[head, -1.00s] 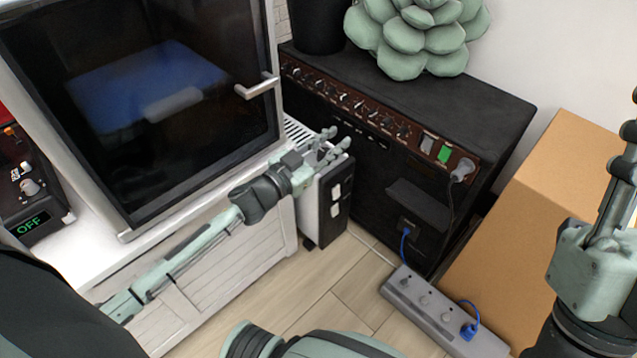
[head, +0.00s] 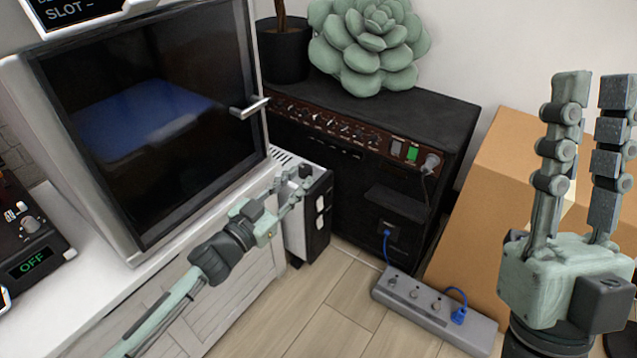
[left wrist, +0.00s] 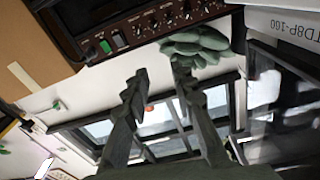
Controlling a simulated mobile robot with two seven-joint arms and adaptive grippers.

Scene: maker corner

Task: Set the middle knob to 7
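A black amplifier (head: 335,165) stands against the wall, with a row of several small knobs (head: 325,120) on its brown front panel. The knobs also show upside down in the left wrist view (left wrist: 160,20). I cannot read their settings. My left gripper (head: 296,177) is below and in front of the panel, apart from the knobs, near a white and black unit. The left wrist view shows its two fingers (left wrist: 158,78) apart with nothing between them. My right gripper (head: 594,88) points up at the right, fingers apart and empty.
A glass-doored machine (head: 165,110) with a protruding handle stands left of the amplifier. A succulent (head: 370,45) and a dark pot (head: 283,50) sit on the amplifier. A cardboard box (head: 490,180) and a power strip (head: 425,308) lie to its right and front.

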